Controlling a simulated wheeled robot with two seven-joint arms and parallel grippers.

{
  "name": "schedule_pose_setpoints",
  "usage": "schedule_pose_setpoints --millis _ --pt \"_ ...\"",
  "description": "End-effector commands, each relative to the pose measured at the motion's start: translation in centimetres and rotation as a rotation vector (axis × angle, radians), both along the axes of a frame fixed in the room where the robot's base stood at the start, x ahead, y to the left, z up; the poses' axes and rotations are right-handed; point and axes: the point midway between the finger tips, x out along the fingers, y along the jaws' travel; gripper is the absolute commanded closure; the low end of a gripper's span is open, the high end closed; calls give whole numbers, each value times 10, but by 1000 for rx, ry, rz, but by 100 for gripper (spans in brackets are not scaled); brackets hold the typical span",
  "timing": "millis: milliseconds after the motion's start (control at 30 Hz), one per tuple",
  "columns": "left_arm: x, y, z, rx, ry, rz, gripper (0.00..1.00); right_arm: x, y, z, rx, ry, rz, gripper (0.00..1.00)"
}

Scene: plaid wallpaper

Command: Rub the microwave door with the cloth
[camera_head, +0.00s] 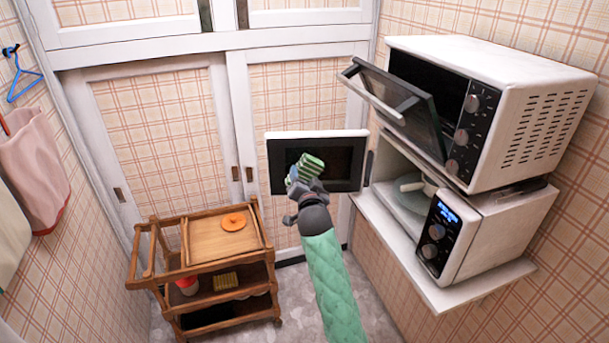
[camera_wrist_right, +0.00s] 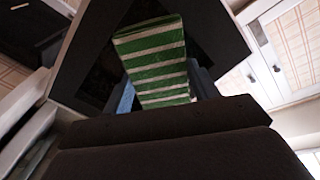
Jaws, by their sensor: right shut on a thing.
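The microwave (camera_head: 490,235) stands on the white shelf at the right with its door swung wide open. The door (camera_head: 343,180) has a white frame and a dark window, and its face is turned toward the head camera. My right gripper (camera_head: 303,187) is in front of the door, shut on a green-and-white striped cloth (camera_head: 311,166). In the right wrist view the cloth (camera_wrist_right: 155,62) sticks up from the fingers against the dark door panel (camera_wrist_right: 215,32). I cannot tell whether the cloth touches the door. My left gripper is out of view.
A toaster oven (camera_head: 540,110) with its glass door (camera_head: 420,120) tilted open sits above the microwave. A wooden cart (camera_head: 190,265) with an orange item (camera_head: 233,222) stands at the lower left. Sliding cupboard doors (camera_head: 160,140) are behind. Floor shows right of the cart.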

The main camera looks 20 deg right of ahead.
Motion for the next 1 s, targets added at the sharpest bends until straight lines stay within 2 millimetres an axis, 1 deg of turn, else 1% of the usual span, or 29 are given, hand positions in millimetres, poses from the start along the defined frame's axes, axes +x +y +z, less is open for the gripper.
schedule_pose_setpoints --millis 100,433,567,867,1000 --pt "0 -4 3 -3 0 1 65 -10 1 1 1 0 -1 59" --pt "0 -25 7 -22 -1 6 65 -35 6 0 1 0 0 59" --pt "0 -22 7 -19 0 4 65 -40 6 0 1 0 0 59" --pt "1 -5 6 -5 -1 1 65 -40 7 0 1 0 0 59" --pt "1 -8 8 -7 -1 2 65 -44 7 0 1 0 0 59"
